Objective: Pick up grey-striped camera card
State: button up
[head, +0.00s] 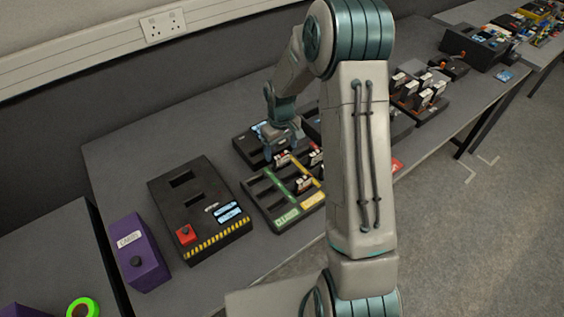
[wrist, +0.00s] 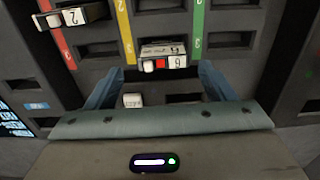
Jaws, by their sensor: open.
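My gripper (wrist: 160,72) is open over a dark slotted card tray (head: 262,213). In the wrist view a white card (wrist: 163,52) marked 6, with a red square, stands in a slot between and just beyond the fingertips. I see no clear grip on it. A second white card (wrist: 68,17) marked 2 stands at upper left, and a small pale block (wrist: 132,100) sits nearer the palm, between the fingers. I cannot tell any grey stripe on these cards. In the head view my gripper (head: 281,150) is partly hidden, above the tray's far side.
A black box (head: 170,205) with a red button and a purple box (head: 137,252) stand to the left. Coloured strips (wrist: 124,30) run between the tray slots. More card racks (head: 418,95) stand to the right, behind my arm. Bare table lies at the back left.

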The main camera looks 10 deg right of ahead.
aim_at(281, 155)
jog(key=f, duration=0.1)
jog(key=s+f+p, duration=0.1)
jog(key=f, duration=0.1)
jog(key=shift+a+f, duration=0.1)
jog(key=shift+f, duration=0.8)
jog(key=shift+c, duration=0.3)
jog(key=c, duration=1)
jog(key=shift+w, duration=0.1)
